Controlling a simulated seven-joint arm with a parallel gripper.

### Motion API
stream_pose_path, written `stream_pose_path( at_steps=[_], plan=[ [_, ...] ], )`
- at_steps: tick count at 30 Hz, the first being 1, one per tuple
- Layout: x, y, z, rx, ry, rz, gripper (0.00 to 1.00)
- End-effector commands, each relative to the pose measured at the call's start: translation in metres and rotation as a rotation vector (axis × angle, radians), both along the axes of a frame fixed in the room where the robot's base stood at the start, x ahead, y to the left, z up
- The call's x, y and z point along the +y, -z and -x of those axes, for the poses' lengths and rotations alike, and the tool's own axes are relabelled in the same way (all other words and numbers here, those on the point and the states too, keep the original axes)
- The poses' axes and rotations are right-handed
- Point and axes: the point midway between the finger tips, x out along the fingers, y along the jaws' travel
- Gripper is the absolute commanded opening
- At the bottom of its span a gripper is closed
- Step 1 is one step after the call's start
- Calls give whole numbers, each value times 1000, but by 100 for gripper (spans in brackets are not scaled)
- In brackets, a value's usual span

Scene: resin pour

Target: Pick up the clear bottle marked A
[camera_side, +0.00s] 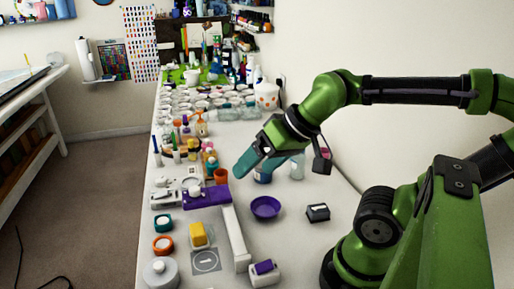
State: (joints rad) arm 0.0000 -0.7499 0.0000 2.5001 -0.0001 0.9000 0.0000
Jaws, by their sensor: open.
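My gripper (242,170) hangs above the white table with its teal fingers pointing down and to the left. It is open, and I see nothing between the fingers. A clear bottle (297,167) stands upright on the table just right of my gripper. A second clear bottle with a blue part (264,176) stands partly hidden behind the fingers and wrist. The letter A is too small to read on either, so I cannot tell which bottle bears it. Whether the fingers touch the second bottle is unclear.
A purple bowl (265,207), a dark box (318,212) and a long white block (235,238) stand in front. A purple tray (206,195) and an orange cup (221,175) are to the left. Many white cups (190,101) crowd the back. Table is clear between bowl and dark box.

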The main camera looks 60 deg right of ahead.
Motion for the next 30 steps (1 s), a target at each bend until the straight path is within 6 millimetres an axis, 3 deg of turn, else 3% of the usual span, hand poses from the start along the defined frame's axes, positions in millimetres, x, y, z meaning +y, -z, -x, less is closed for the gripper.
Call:
stream_pose_path(
  at_steps=[5, 8, 11, 16, 21, 24, 27, 30],
  plan=[
    [-13, 11, -6, 51, 53, -8, 82],
    [-40, 13, -24, 108, 147, -29, 82],
    [-84, 15, -45, 203, 365, -112, 82],
    [-176, 23, -67, 371, 938, -334, 82],
    [-271, 36, -63, 474, 1632, -547, 82],
    [-314, 41, -54, 479, 2024, -647, 82],
    [-343, 40, -46, 439, 2375, -733, 82],
    [-356, 33, -44, 373, 2635, -812, 82]
  ],
)
